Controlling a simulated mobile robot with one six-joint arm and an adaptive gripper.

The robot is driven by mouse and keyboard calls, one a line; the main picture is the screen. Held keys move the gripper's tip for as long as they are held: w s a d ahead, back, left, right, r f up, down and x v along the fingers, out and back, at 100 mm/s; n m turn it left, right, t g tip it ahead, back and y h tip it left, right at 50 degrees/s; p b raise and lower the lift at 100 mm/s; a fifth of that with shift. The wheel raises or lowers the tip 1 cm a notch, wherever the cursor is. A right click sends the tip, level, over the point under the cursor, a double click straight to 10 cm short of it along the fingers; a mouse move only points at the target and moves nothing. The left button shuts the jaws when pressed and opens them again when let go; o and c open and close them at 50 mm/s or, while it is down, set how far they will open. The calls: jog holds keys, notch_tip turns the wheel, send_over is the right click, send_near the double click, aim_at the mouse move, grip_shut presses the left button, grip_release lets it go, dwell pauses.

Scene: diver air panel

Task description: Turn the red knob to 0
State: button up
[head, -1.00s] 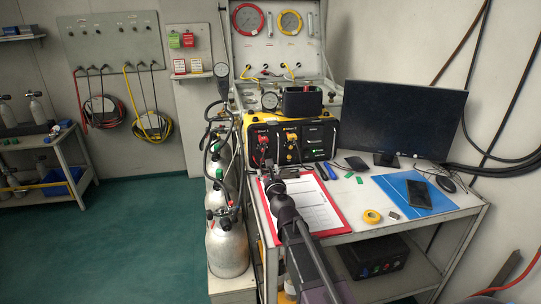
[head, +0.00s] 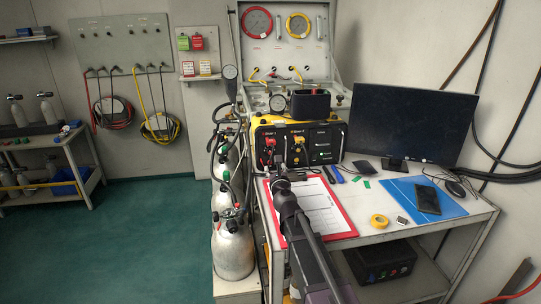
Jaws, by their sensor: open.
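A yellow-edged black air panel (head: 325,143) stands at the back of the bench. Its left section carries a red part (head: 269,141), which looks like the red knob, with more red fittings just below. A yellow fitting group is to its right. The knob's pointer and scale are too small to read. My gripper (head: 277,172) is open and shows small and dark, just below and in front of the panel's left section. I see no contact with the knob; the gap in depth is hard to judge.
A red clipboard (head: 341,221) lies under my arm. A monitor (head: 412,122) stands right of the panel; a blue folder (head: 400,190) and yellow tape (head: 379,221) lie on the bench. Gas cylinders (head: 232,248) stand to the left. A black bin (head: 310,103) sits on the panel.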

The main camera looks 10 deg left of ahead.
aim_at(268, 153)
jog(key=x, duration=1)
jog(key=shift+w+a, duration=0.1)
jog(key=shift+w, duration=0.3)
grip_shut()
jog(key=shift+a, duration=0.35)
jog(key=shift+d, duration=0.25)
